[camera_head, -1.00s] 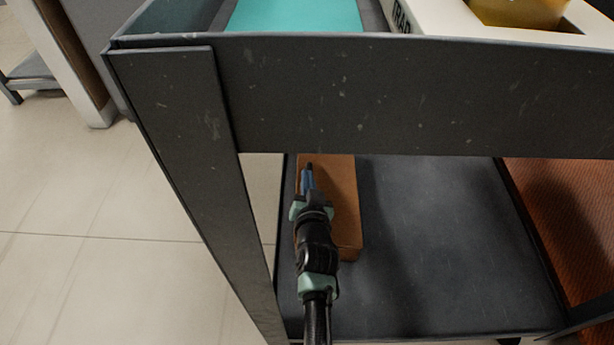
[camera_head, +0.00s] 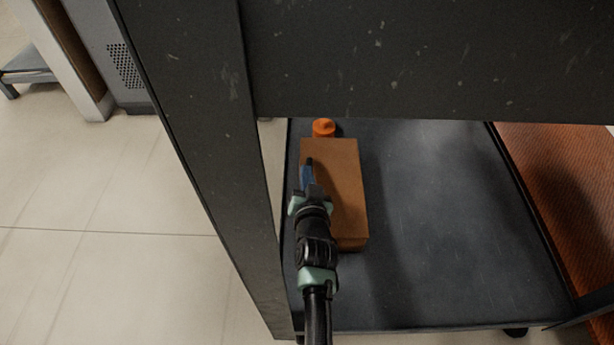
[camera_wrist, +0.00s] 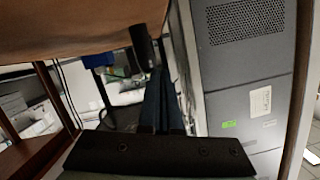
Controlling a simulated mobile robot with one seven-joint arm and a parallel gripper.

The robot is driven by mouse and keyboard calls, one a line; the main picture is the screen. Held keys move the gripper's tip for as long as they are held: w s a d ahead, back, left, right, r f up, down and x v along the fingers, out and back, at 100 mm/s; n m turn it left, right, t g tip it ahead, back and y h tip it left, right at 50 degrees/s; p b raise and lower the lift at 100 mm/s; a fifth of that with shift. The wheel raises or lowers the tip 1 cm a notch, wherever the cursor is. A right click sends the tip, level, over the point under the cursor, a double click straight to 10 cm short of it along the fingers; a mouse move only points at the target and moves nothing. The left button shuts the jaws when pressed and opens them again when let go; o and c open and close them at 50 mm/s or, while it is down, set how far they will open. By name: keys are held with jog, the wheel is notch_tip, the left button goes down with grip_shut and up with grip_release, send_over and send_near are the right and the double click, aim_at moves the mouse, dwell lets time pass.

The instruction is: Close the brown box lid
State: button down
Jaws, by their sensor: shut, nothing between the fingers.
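The brown box (camera_head: 347,190) stands on the lower shelf of a dark cart, and its top face looks flat and closed from the head camera. My gripper (camera_head: 309,165) is shut and empty, over the left part of the box in the head view. I cannot tell whether it touches the box. In the wrist view my gripper's fingers (camera_wrist: 160,75) are together. A brown surface (camera_wrist: 80,30), likely the box, fills the upper left there.
An orange bottle-like object (camera_head: 323,128) stands behind the box. The cart's dark post (camera_head: 205,130) and upper panel (camera_head: 420,60) border the opening. The lower shelf (camera_head: 440,220) is clear right of the box. An orange-brown textured surface (camera_head: 560,190) lies farther right.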

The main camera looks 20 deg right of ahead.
jog(key=p+v, duration=0.7)
jog(key=v, duration=0.4)
jog(key=shift+s+r, duration=0.25)
jog(key=shift+s+a+p, duration=0.15)
jog(key=shift+s+p, duration=0.15)
jog(key=shift+s, duration=0.4)
